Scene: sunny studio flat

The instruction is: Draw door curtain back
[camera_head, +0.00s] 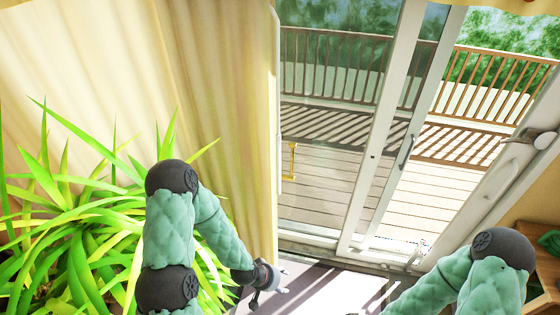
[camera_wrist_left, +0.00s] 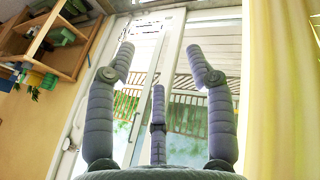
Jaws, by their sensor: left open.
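The door curtain (camera_head: 215,75) is pale yellow and hangs in folds across the left of the head view. Its right edge is beside the glass door (camera_head: 330,150), whose panes are uncovered. My left gripper (camera_head: 270,282) is low, near the curtain's lower right edge. In the left wrist view its fingers (camera_wrist_left: 160,58) are spread and empty, pointing at the door. The curtain (camera_wrist_left: 278,90) is to the right of the fingers there, not between them. My right arm enters at the lower right of the head view; its gripper is out of sight.
A leafy green plant (camera_head: 75,240) stands at the left, in front of the curtain and close to my left arm. A wooden shelf (camera_wrist_left: 62,45) shows in the left wrist view. Beyond the glass is a deck with a railing (camera_head: 335,65).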

